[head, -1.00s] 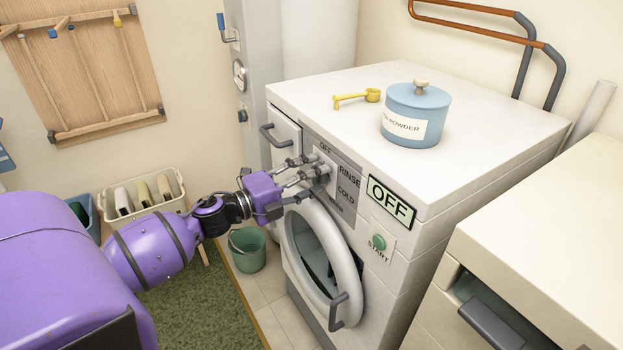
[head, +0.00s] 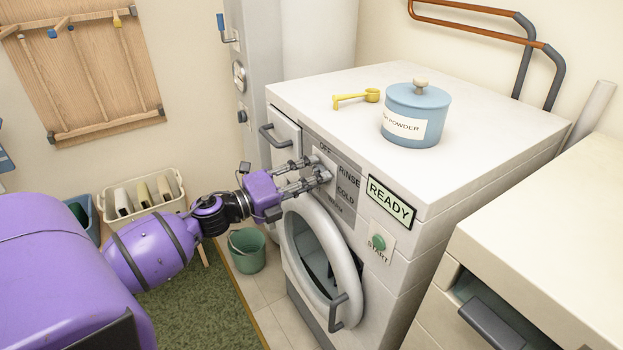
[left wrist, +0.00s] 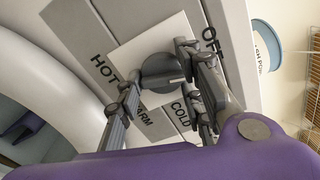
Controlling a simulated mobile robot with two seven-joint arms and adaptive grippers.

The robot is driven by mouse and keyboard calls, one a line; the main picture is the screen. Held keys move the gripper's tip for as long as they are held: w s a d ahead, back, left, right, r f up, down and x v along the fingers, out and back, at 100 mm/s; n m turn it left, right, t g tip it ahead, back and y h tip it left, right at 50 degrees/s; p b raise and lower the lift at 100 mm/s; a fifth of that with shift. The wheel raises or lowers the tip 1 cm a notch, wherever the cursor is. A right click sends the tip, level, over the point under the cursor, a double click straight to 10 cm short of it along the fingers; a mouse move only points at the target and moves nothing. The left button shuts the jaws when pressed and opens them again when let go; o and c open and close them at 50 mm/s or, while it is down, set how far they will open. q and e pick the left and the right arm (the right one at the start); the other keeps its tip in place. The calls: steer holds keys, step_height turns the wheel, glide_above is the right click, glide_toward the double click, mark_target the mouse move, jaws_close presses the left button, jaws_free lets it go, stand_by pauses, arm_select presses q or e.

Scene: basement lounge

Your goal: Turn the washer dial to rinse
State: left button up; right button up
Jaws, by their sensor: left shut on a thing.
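The washer (head: 440,190) has a dial panel with OFF, RINSE, COLD and WARM labels in the head view. The display (head: 391,202) reads READY. In the left wrist view, the round grey dial (left wrist: 158,72) sits on a white plate. Its pale mark points right, between OFF and COLD, where a finger hides the panel. HOT and WARM show at the left and below. My left gripper (head: 320,170) is shut on the dial, with fingers on both sides; it also shows in the left wrist view (left wrist: 160,82). My right gripper is not in view.
The round washer door (head: 347,290) is below the panel, with a green START button (head: 378,242) to its right. A green bucket (head: 247,250) is on the floor.

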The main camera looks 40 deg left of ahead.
arm_select(q)
steer(key=m, duration=0.1)
steer(key=f+m, duration=0.1)
steer(key=m, duration=0.1)
steer(key=shift+m+b, duration=0.3)
steer(key=shift+b, duration=0.05)
steer(key=shift+a+r+m+b, duration=0.15)
steer(key=shift+m+b, duration=0.3)
steer(key=shift+m, duration=1.05)
steer(key=o, duration=1)
steer(key=shift+a, duration=0.1)
steer(key=shift+r, duration=0.2)
